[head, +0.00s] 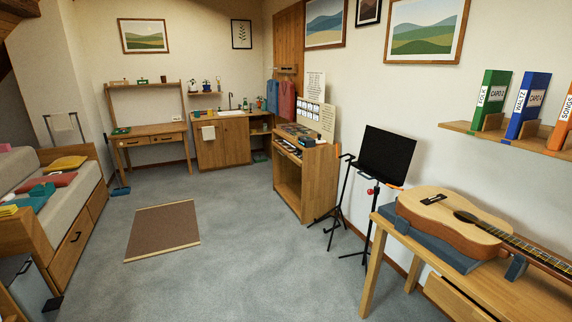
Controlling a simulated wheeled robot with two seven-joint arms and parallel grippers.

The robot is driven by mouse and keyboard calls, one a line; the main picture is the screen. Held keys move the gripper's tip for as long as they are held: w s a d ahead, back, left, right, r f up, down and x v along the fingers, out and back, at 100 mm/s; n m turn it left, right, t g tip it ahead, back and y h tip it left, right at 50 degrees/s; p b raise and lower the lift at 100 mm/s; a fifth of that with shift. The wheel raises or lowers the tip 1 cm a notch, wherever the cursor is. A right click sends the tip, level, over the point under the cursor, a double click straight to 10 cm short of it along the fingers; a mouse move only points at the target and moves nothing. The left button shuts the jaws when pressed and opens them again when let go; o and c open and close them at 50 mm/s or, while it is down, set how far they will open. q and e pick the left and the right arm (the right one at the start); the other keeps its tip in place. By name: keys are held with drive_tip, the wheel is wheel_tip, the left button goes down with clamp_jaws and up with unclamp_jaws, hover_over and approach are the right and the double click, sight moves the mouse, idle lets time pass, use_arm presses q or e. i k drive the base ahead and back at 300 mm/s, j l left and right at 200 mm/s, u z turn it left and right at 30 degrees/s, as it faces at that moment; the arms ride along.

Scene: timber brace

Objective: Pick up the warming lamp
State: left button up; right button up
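I cannot make out a warming lamp in the head view. Small items on the far desk (150,130), its upper shelf (150,84) and the wooden cabinet (318,165) are too small to identify. Neither of my grippers is in view.
A brown rug (163,232) lies on open grey carpet. A daybed (62,215) is at left, a sink counter (225,145) at the back. A black music stand (387,152) stands right of the cabinet. A guitar (450,218) lies on the right table (372,268).

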sight(319, 141)
drive_tip(key=i+j, duration=0.15)
drive_tip(key=i, duration=1.35)
drive_tip(key=i+j+u, duration=0.1)
drive_tip(key=i, duration=1.45)
